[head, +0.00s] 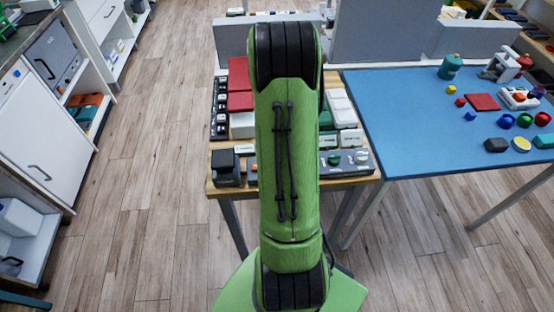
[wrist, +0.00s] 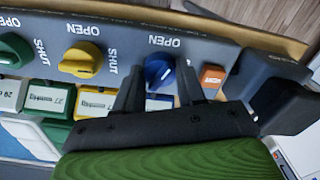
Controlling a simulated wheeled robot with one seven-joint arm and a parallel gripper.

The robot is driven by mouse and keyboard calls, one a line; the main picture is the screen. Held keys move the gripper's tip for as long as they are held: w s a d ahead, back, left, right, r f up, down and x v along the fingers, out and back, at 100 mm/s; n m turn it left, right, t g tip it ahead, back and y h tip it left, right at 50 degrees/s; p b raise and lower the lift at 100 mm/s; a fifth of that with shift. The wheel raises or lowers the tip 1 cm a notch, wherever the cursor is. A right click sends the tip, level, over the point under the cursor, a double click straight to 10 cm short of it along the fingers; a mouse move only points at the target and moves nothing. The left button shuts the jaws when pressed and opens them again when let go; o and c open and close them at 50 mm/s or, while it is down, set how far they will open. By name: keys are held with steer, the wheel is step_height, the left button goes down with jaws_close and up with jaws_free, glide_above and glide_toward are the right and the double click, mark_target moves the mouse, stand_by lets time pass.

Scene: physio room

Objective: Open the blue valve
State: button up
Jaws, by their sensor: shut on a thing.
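The blue valve (wrist: 159,70) is a round knob on a grey panel (wrist: 205,52), seen in the wrist view. A pale mark shows on its face. An OPEN label is printed by it and a SHUT label lies to its left. My gripper (wrist: 159,80) is shut on the blue valve, with one dark finger on each side of it. In the head view my green arm hides the gripper and the blue valve.
A yellow knob (wrist: 81,60) and a green knob (wrist: 12,50) sit left of the blue valve on the same panel. An orange marked block (wrist: 212,76) is close to the right finger. A blue-topped table (head: 400,135) stands right of the wooden bench (head: 345,184).

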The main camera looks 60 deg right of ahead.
steer(key=n, duration=0.4)
steer(key=shift+n+b, duration=0.3)
steer(key=shift+n, duration=0.1)
stand_by(0.5)
steer(key=o, duration=1.1)
steer(key=shift+c, duration=0.2)
step_height(320, 180, up, 16)
steer(key=p, duration=0.4)
steer(key=shift+f, duration=0.15)
